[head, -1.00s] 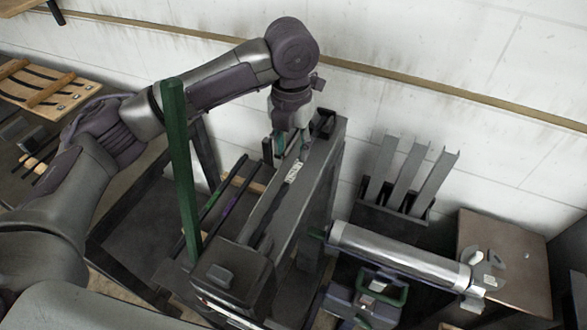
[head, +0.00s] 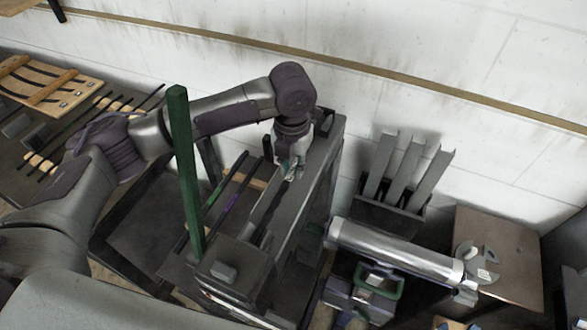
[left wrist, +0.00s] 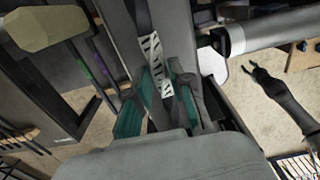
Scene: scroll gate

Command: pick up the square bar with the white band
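The square bar with the white band (left wrist: 152,45) is dark, with a black-and-white patterned band. It lies along the top of a long grey stand. Its band also shows in the head view (head: 292,173). My left gripper (left wrist: 163,92) points down over the bar at the band. Its teal finger pads stand on either side of the bar and look apart, so it is open. The gripper partly covers the bar. A dark forked shape at the right of the left wrist view looks like my right gripper (left wrist: 258,73); its two prongs are spread.
A tall green post (head: 186,170) stands left of the stand (head: 318,185). Bars with purple (head: 228,202) and green bands lie left of it. A silver cylinder (head: 395,250) and three grey upright channels (head: 405,170) are to the right. The wall is behind.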

